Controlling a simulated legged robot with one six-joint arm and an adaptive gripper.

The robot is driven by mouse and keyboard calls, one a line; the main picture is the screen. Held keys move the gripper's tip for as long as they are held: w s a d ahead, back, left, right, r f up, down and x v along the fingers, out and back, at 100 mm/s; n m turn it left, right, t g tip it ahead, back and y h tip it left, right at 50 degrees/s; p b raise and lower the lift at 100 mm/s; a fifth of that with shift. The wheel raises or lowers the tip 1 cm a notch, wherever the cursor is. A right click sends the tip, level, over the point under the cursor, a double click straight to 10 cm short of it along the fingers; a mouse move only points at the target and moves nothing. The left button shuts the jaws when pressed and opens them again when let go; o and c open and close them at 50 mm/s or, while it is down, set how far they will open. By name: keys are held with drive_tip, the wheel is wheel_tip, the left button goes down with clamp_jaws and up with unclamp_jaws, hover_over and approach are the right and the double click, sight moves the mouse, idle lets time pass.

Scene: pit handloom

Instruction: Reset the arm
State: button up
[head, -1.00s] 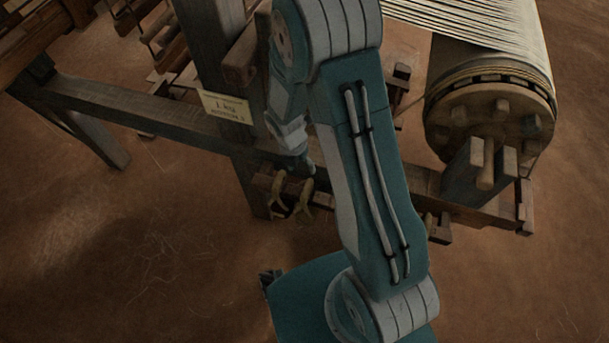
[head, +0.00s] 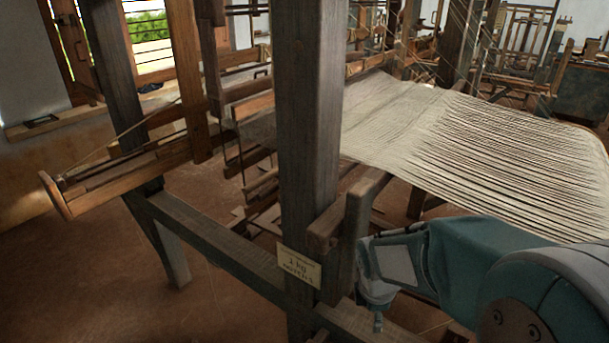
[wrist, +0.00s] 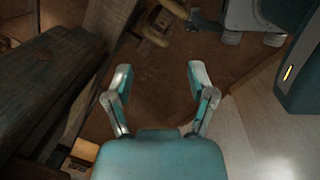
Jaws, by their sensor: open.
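My gripper (wrist: 158,82) shows in the wrist view with its two teal and grey fingers spread apart. Nothing is between the fingers; brown floor shows behind the gap. In the head view my arm reaches in from the lower right, and its wrist part is close to the wooden loom post (head: 313,130). The fingers cannot be made out in the head view.
A small paper label (head: 299,266) is on the post. A wooden beam (head: 215,238) runs low across the frame. Pale warp threads (head: 455,135) stretch to the right above my arm. In the wrist view a dark timber (wrist: 45,85) stands left of the fingers.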

drive_tip(key=s+r+m+t+y, duration=0.1)
drive_tip(key=s+r+m+t, duration=0.3)
drive_tip(key=s+r+m, duration=1)
wheel_tip(320, 180, up, 2)
drive_tip(key=m, duration=0.4)
drive_tip(key=shift+d, duration=0.4)
